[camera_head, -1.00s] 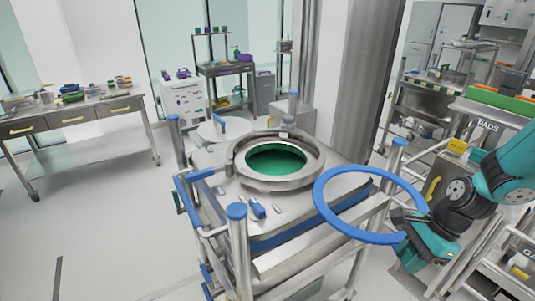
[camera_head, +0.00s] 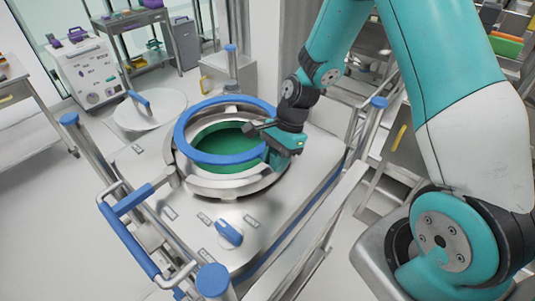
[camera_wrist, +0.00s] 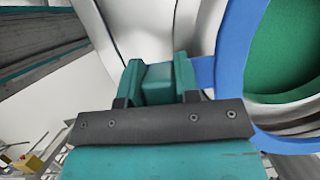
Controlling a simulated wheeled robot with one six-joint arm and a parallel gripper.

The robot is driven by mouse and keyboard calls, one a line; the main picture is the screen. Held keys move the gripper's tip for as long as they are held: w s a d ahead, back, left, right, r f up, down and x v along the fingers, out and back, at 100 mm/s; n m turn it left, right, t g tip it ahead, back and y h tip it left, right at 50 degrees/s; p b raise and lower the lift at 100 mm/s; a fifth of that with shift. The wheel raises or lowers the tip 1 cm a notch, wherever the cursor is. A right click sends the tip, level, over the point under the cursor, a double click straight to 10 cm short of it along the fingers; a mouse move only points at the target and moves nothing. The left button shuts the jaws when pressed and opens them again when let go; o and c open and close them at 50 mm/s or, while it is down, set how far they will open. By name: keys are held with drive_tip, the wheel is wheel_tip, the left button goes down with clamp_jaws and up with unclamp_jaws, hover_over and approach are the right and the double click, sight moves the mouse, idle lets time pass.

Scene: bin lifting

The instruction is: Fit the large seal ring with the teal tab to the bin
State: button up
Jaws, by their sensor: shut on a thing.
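The large blue seal ring (camera_head: 229,101) is over the bin's round mouth in the head view, set a little toward the far side of the metal collar (camera_head: 235,187). I cannot tell whether it touches the collar. The bin's green inside (camera_head: 205,139) shows through the ring. My gripper (camera_head: 262,130) is shut on the ring at its right side. In the wrist view, the blue ring (camera_wrist: 234,70) curves at the right, and a short blue piece joins it to my gripper (camera_wrist: 158,80). Teal blocks show at the jaws; I cannot tell which part is the tab.
A round metal lid (camera_head: 150,112) with a blue handle lies behind the bin. Blue-capped posts (camera_head: 213,281) and a blue handrail (camera_head: 128,238) stand around the bin's frame. A blue knob (camera_head: 229,233) sits on the near top plate. A white cabinet (camera_head: 86,72) stands at the back left.

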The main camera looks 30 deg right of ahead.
drive_tip(key=shift+a+f+b, duration=0.2)
drive_tip(key=shift+f+b, duration=0.95)
drive_tip(key=shift+f, duration=0.2)
wheel_tip(320, 180, down, 4)
drive_tip(key=b, duration=0.4)
drive_tip(key=shift+r+p, duration=0.4)
drive_tip(key=shift+p, duration=0.25)
drive_tip(key=shift+f, duration=0.3)
drive_tip(key=o, duration=1.1)
drive_tip(key=shift+c, duration=0.2)
drive_tip(key=shift+s, duration=0.1)
drive_tip(key=shift+d+r, duration=0.1)
drive_tip(key=shift+r, duration=0.05)
